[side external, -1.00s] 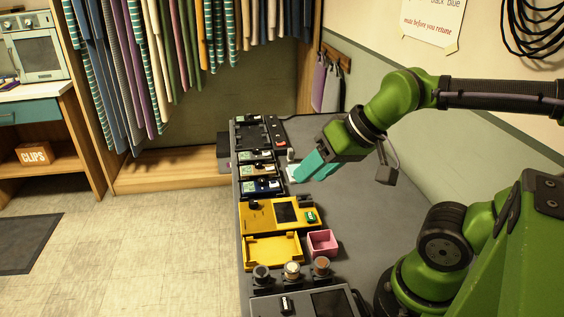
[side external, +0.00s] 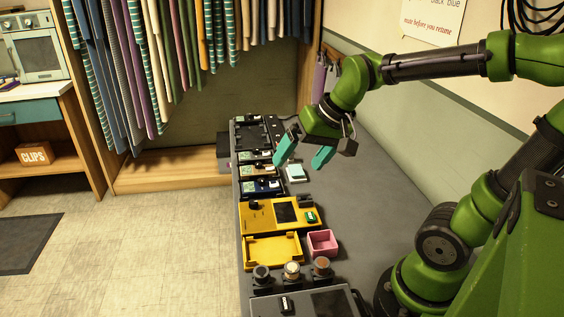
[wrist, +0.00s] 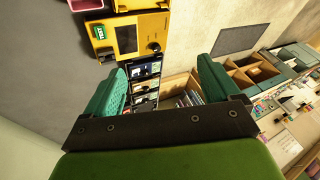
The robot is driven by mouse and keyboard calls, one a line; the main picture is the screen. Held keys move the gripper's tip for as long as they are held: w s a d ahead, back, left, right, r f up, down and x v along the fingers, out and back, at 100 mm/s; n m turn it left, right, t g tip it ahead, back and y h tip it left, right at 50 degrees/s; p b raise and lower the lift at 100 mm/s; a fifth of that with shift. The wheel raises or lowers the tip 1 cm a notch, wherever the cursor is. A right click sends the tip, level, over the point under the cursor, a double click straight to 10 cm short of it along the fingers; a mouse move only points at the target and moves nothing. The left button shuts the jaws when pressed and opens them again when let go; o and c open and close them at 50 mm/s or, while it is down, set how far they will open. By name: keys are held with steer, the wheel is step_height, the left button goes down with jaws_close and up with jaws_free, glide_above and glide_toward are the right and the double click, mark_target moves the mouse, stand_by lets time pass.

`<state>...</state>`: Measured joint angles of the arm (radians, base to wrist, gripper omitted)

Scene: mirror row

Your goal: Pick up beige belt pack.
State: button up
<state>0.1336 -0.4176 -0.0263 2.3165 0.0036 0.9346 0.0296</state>
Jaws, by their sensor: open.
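My gripper (side external: 302,155) is open and empty, raised above the row of belt packs on the grey table. Its teal fingers also show in the wrist view (wrist: 160,80), spread either side of the row. The beige belt pack (side external: 258,171) appears to be the tan-bodied one in the row, just in front of a darker pack and behind a dark blue pack (side external: 262,188). It lies below and left of my gripper, apart from it.
A pale flat block (side external: 296,173) lies on the table right of the row. A yellow unit with a dark screen (side external: 280,214), a yellow tray (side external: 272,251) and a pink box (side external: 322,243) stand nearer. Several knobs line the front. The table's right side is clear.

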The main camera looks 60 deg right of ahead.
steer(key=w+d+f+m+g, duration=0.2)
steer(key=w+d+m, duration=0.5)
steer(key=w+d, duration=0.45)
steer(key=m+y, duration=0.2)
steer(key=m, duration=1.1)
glide_toward(259, 165)
steer(key=x, duration=0.4)
steer(key=shift+w+a+f, duration=0.2)
steer(key=shift+w+f, duration=0.05)
steer(key=shift+x, duration=2.65)
steer(key=shift+s+d, duration=0.15)
steer(key=shift+c, duration=0.4)
